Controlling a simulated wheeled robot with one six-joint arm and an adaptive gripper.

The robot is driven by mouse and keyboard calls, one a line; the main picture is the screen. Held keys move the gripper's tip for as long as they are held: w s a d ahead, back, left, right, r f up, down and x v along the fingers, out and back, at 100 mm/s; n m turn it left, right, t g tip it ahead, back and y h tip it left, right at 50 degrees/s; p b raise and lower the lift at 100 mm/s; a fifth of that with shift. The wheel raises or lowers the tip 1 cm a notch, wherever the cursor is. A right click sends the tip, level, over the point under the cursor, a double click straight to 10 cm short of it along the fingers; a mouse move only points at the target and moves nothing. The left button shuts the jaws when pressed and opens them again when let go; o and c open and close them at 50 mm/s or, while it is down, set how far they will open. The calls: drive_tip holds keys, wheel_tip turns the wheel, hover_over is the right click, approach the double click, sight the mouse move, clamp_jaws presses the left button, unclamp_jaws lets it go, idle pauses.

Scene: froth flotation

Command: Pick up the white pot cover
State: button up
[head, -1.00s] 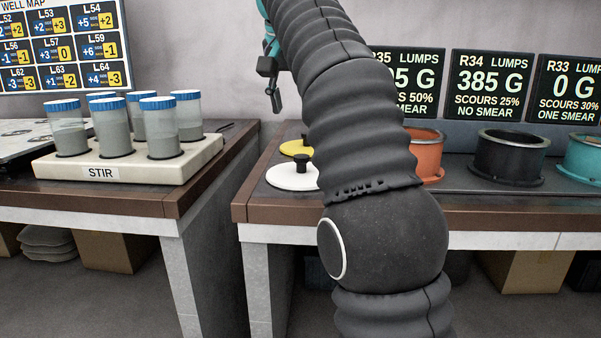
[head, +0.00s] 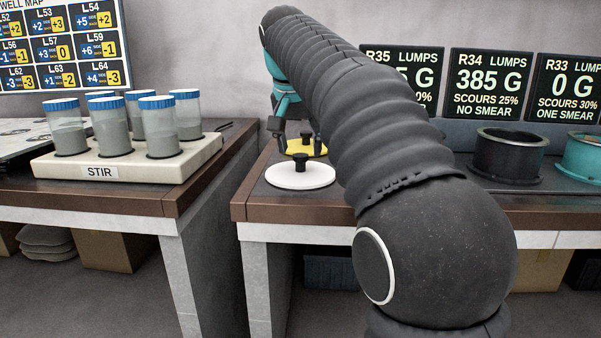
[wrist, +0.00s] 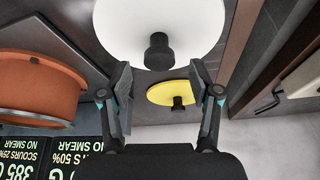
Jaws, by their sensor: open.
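The white pot cover (head: 287,176) is a flat white disc with a black knob, lying on the dark bench top near its left front corner. In the wrist view the white cover (wrist: 189,30) fills the top middle, its black knob pointing toward my gripper (wrist: 161,80). My gripper is open and empty, with its fingers apart and the knob between and just beyond the fingertips. In the head view my gripper (head: 294,130) is above and behind the white cover. A yellow cover (head: 318,148) with a black knob lies just behind the white one.
A dark pot (head: 508,155) and a teal pot (head: 585,155) stand on the bench to the right. An orange pot (wrist: 38,88) shows in the wrist view. A STIR rack (head: 150,165) with several blue-capped jars stands on the left table, across a gap.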

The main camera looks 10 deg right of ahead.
sight(301, 154)
drive_tip(key=shift+x, duration=1.55)
drive_tip(key=shift+s, duration=0.15)
clamp_jaws()
drive_tip(key=shift+r, duration=0.1)
